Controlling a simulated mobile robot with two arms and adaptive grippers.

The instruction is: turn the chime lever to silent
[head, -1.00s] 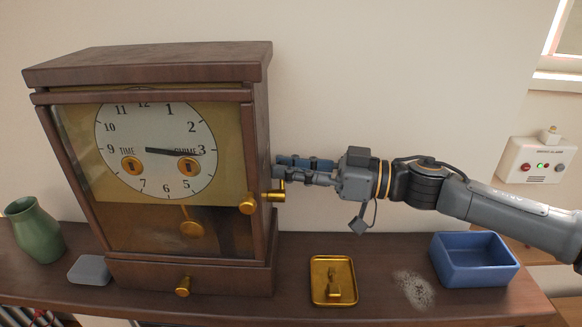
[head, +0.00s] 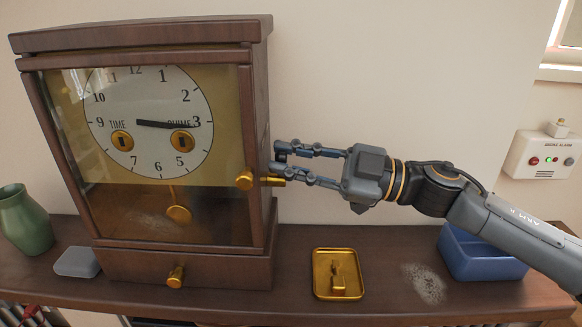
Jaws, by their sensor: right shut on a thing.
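The wooden mantel clock (head: 150,260) stands on the shelf with its glass door closed. A small gold chime lever (head: 273,181) sticks out of its right side, just behind the gold door knob (head: 246,179). My right gripper (head: 277,162) reaches in from the right and is shut on the lever, with its fingers spaced apart around it. The fingertips partly hide the lever, and any silent marking on the clock's side cannot be read. My left gripper is not in view.
A gold tray (head: 320,288) with a small gold piece (head: 338,285) lies right of the clock. Pale powder (head: 427,284) and a blue bin (head: 487,262) are further right, the bin partly behind my arm. A green vase (head: 26,225) and grey block (head: 77,262) stand left.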

